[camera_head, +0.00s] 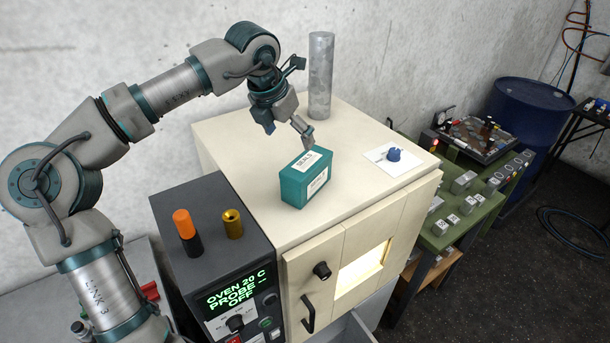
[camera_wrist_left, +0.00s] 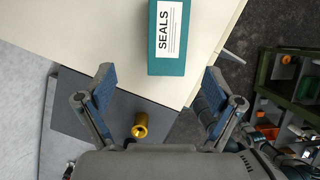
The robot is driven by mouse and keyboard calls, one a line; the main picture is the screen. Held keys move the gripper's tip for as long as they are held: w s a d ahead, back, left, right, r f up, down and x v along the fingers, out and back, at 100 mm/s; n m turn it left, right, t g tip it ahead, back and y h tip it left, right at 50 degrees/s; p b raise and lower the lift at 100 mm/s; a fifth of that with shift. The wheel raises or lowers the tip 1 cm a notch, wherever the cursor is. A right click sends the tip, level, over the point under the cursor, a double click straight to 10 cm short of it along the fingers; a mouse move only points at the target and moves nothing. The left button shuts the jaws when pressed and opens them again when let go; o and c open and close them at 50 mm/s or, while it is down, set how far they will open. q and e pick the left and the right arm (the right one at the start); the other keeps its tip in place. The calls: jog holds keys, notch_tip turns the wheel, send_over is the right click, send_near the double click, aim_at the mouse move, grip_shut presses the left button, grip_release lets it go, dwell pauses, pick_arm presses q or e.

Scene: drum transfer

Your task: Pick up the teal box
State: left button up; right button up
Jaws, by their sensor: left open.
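The teal box (camera_head: 294,190) has white labels, one reading SEALS, and rests upright on the cream top of the oven (camera_head: 232,170). In the left wrist view the box (camera_wrist_left: 165,66) is at the top centre, cut off by the upper edge, between the lines of the two fingers. My left gripper (camera_head: 289,136) is open and empty, above and just behind the box, with the fingers apart from it. In the left wrist view the blue-padded fingers of my left gripper (camera_wrist_left: 158,82) are spread wider than the box. My right gripper is in neither view.
A grey metal cylinder (camera_head: 320,75) stands at the back of the oven top. A blue knob-like item (camera_head: 394,154) sits on a white sheet to the right. An orange-topped item (camera_head: 183,219) and a brass cylinder (camera_head: 232,223) stand on the dark control box.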

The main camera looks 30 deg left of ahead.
aim_at(305, 163)
pick_arm(q)
jog(key=x, duration=0.3)
jog(key=d+x, duration=0.1)
jog(key=x, duration=0.2)
jog(key=p+x, duration=0.1)
jog(key=x, duration=0.2)
jog(key=shift+w+d+f, duration=0.1)
jog(key=shift+w+d, duration=0.05)
jog(key=shift+w, duration=0.15)
jog(key=shift+w+f, duration=0.1)
jog(key=shift+f, duration=0.25)
jog(key=shift+w+f, duration=0.15)
jog(key=shift+f, duration=0.45)
jog(key=p+x, duration=0.1)
jog(key=x, duration=0.3)
jog(key=shift+a+f+p, duration=0.2)
jog(key=shift+p, duration=0.15)
jog(key=shift+d, duration=0.15)
jog(key=shift+d, duration=0.1)
jog(key=shift+c, duration=0.9)
jog(key=c, duration=1.1)
